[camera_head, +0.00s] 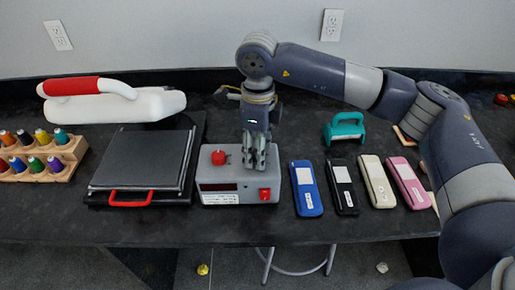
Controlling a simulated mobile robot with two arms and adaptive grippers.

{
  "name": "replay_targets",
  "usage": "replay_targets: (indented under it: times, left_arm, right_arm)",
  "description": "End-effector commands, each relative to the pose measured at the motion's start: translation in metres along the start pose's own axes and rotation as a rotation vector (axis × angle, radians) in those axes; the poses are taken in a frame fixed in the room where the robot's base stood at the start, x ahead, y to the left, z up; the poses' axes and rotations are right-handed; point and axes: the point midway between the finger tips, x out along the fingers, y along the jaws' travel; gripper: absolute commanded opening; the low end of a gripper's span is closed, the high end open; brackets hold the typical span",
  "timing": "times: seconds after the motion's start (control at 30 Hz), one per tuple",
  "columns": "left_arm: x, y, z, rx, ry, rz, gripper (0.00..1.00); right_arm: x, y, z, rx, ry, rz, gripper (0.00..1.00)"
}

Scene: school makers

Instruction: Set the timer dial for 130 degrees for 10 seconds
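A grey control box (238,188) sits on the black table in the middle of the view. A round red dial (218,157) stands on its top left part. A red switch (265,193) is on its front right, beside a dark display and a white label. My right gripper (260,166) points down over the right part of the box, to the right of the dial and apart from it. Its fingers hide part of the box top, and I cannot tell how far apart they are. I see nothing held in it. My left gripper is out of view.
A dark heat press (140,160) with a red handle lies left of the box. Several flat cases, including a blue one (305,188), lie to its right. A teal tool (344,128) is behind them. A wooden rack (60,173) of bottles and a white-and-red device (110,100) are at left.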

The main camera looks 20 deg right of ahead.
Motion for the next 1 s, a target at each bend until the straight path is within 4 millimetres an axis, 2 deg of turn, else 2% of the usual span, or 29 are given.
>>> replay_targets:
  times: [0.27, 0.37, 0.47, 0.8, 1.0]
  left_arm:
    - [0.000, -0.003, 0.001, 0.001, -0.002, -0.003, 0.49]
    - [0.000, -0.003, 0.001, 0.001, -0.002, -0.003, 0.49]
    - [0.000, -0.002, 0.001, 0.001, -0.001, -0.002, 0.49]
    - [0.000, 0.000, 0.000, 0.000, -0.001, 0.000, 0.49]
    - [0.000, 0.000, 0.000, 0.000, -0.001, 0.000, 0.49]
  right_arm:
    - [0.000, 0.000, 0.000, 0.000, 0.000, 0.001, 0.49]
    - [-0.005, 0.000, 0.000, 0.000, -0.001, 0.000, 0.49]
    - [-0.019, 0.000, 0.001, 0.000, -0.003, -0.001, 0.49]
    - [-0.090, -0.001, 0.001, 0.001, -0.003, -0.002, 0.49]
    - [-0.114, 0.000, 0.000, 0.001, -0.001, 0.000, 0.49]
